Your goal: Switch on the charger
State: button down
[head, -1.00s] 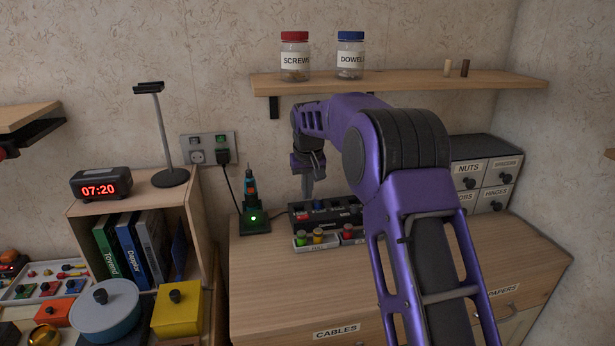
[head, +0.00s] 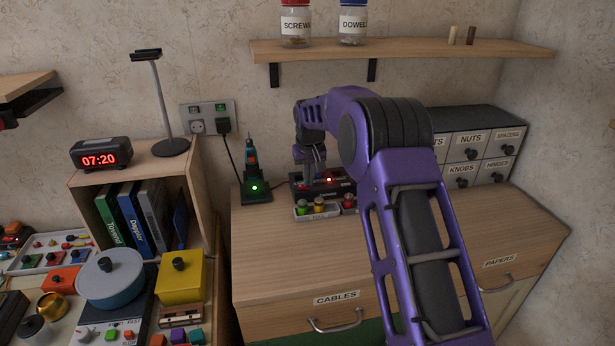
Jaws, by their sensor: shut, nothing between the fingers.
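A dark charging stand with a lit green light (head: 254,188) stands at the left of the dresser top, holding a teal and orange tool (head: 250,155). A black cable runs from it up to a plug (head: 223,126) in the wall socket plate. To its right lies a low black unit (head: 340,187) with a small red light lit on its top. My gripper (head: 310,174) is shut and empty, pointing down at the left part of this unit. Whether the fingers touch it, I cannot tell. My gripper and arm hide part of the unit.
A small tray (head: 316,213) with green, yellow and red pieces sits in front of the black unit. A drawer cabinet (head: 472,148) stands right. A shelf (head: 400,48) with jars hangs above. The dresser's front top (head: 300,255) is clear.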

jog(key=shift+a+f, duration=0.1)
jog(key=shift+s+a, duration=0.2)
jog(key=shift+a, duration=0.5)
jog(key=shift+r, duration=0.2)
jog(key=shift+r+p, duration=0.15)
jog(key=shift+p, duration=0.2)
jog(key=p+v, duration=0.4)
jog(key=v, duration=1.5)
jog(key=shift+r+p, duration=0.3)
